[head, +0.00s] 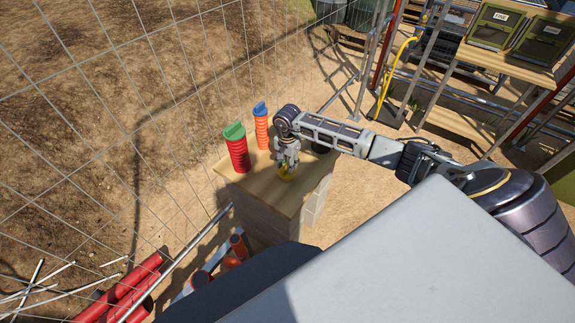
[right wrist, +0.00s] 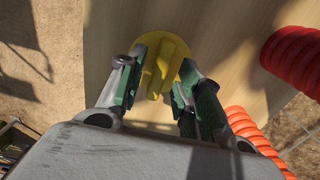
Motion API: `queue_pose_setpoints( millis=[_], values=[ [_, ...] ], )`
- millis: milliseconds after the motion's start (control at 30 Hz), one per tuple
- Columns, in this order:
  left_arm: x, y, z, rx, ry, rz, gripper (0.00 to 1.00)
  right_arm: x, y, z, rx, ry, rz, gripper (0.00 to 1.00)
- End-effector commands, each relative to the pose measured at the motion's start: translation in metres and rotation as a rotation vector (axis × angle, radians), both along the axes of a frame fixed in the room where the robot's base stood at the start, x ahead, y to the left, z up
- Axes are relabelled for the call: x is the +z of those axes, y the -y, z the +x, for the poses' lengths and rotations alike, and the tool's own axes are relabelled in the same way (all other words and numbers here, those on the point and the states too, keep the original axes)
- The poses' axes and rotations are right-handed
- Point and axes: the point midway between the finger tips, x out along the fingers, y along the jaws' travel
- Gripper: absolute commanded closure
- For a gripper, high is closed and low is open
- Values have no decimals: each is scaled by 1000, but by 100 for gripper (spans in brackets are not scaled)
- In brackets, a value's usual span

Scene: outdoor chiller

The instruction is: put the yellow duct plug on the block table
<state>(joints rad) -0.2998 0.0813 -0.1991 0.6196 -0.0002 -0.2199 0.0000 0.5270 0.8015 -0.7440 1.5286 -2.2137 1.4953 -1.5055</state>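The yellow duct plug (head: 287,174) is at the top of the block table (head: 262,187), low between the fingers of my right gripper (head: 288,165). In the right wrist view the plug (right wrist: 165,60) is a round yellow disc with a raised grip bar. The bar lies between the two green-padded fingers of the right gripper (right wrist: 158,82), which stand apart with a small gap beside the bar. The plug looks flat on the wooden top, though its underside is hidden. My left gripper is not in view.
A red ribbed duct with a green plug (head: 236,148) and an orange one with a blue plug (head: 261,126) stand on the table left of the gripper. A wire fence (head: 160,90) runs behind. Red pipes (head: 125,293) lie on the ground at lower left.

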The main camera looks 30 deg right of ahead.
Motion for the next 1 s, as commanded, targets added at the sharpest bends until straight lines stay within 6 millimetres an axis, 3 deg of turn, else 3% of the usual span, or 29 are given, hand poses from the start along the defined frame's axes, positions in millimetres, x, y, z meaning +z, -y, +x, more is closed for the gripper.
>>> queue_pose_setpoints(
  millis=[333,600,1000],
  values=[
    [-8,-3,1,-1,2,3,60,49,1,1,1,3,-2,65],
    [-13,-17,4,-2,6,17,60,87,1,0,1,2,-2,65],
    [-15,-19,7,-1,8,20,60,110,0,0,0,-1,-1,65]
  ],
)
